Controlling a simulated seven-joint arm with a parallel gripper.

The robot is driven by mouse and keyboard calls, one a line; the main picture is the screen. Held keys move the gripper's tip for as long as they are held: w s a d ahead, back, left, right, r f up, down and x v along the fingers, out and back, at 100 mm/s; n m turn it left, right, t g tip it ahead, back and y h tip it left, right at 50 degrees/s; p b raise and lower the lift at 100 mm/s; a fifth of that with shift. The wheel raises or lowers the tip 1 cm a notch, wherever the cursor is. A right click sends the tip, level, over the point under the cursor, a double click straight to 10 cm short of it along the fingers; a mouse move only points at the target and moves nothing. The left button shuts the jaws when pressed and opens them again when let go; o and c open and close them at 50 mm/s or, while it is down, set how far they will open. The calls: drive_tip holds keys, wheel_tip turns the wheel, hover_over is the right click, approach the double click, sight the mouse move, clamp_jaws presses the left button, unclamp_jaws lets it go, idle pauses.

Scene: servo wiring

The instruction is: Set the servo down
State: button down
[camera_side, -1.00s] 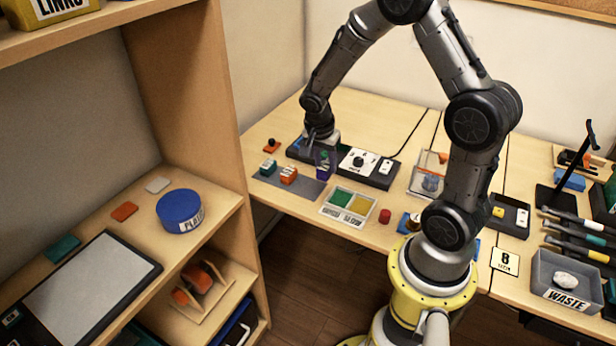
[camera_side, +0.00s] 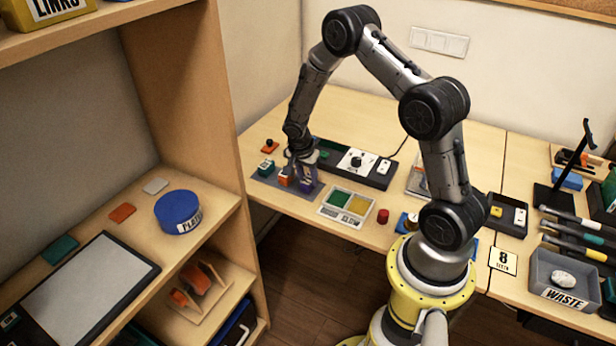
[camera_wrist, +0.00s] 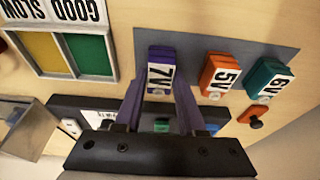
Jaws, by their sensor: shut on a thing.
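The purple servo (camera_wrist: 160,76), labelled 7V, is between the fingers of my gripper (camera_wrist: 160,88), which is shut on it. In the side view my gripper (camera_side: 304,178) is low over the right end of the grey mat (camera_side: 266,182), with the purple servo (camera_side: 307,187) under it. The servo looks upright and at or very near the mat; I cannot tell whether it touches. The orange 5V servo (camera_wrist: 220,77) and the teal 6V servo (camera_wrist: 268,80) stand in a row beside it, apart from it.
A two-part tray (camera_side: 345,205) with green and yellow compartments, labelled GOOD and SLOW, lies right of the mat. A black tester (camera_side: 372,172) with a dial is behind. A small orange-based black knob (camera_side: 269,146) sits behind the mat. A red button (camera_side: 383,216) stands right of the tray.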

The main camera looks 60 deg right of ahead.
drive_tip(key=c, duration=0.5)
unclamp_jaws()
drive_tip(key=shift+f, duration=0.1)
drive_tip(key=s+a+r+n+t, duration=0.15)
drive_tip(key=a+r, duration=0.25)
drive_tip(key=r, duration=0.7)
drive_tip(key=s+a+r+n, duration=0.2)
drive_tip(key=a+r+n, duration=0.15)
drive_tip(key=r, duration=0.65)
drive_tip(key=s+a+r+n+t+y, duration=0.1)
drive_tip(key=s+a+r+n, duration=0.3)
drive_tip(key=s, duration=0.5)
drive_tip(key=s+a+r+n+t+y, duration=0.2)
drive_tip(key=s+a+r+n, duration=0.3)
drive_tip(key=s+a+n, duration=0.3)
drive_tip(key=shift+s+a+n+t, duration=0.3)
drive_tip(key=shift+s+n+t, duration=0.25)
drive_tip(key=shift+s, duration=0.25)
